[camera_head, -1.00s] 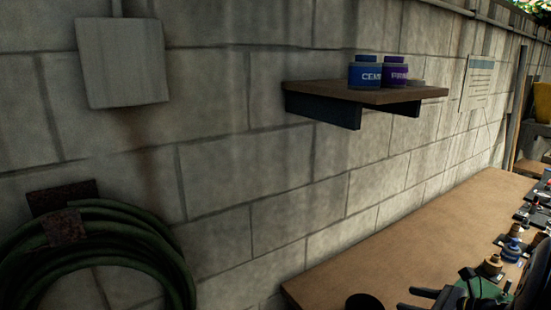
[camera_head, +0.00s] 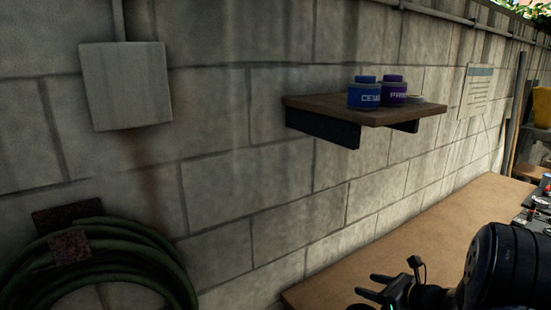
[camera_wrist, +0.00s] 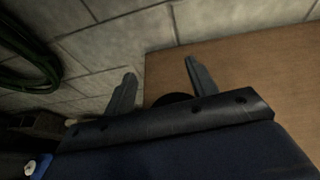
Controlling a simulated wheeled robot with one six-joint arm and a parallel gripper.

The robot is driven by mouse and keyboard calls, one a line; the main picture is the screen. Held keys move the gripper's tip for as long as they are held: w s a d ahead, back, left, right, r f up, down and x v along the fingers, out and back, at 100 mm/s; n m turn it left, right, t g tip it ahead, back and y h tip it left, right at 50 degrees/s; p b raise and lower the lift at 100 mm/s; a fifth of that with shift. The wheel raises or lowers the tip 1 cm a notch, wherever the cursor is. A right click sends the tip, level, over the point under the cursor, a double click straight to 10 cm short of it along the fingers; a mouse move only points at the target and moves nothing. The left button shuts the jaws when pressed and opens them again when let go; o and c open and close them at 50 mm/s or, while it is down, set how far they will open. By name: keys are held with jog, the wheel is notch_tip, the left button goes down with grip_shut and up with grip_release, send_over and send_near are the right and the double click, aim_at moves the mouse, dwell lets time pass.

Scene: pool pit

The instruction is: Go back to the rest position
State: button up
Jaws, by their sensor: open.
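My gripper (camera_head: 367,285) is at the lower right of the head view, above the near part of the brown bench top (camera_head: 437,233). Its two dark fingers point left and are apart, with nothing between them. In the wrist view my gripper (camera_wrist: 160,68) also shows open and empty, with the bench top (camera_wrist: 248,70) at the right and the block wall at the left. A dark round object (camera_wrist: 172,98) shows low between the fingers, partly hidden by the gripper body. My arm hides much of the bench's right side.
A grey box (camera_head: 126,86) and a coiled green hose (camera_head: 120,250) hang on the wall at left. Small items (camera_head: 538,205) stand at the bench's far right.

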jog(key=s+a+f+m+t+h+b, duration=0.1)
jog(key=a+f+m+h+b, duration=0.3)
jog(key=a+f+b, duration=0.5)
jog(key=shift+s+a+f+t+h, duration=0.3)
jog(key=shift+a+f+t, duration=0.25)
jog(key=shift+a+t, duration=0.05)
dwell(0.3)
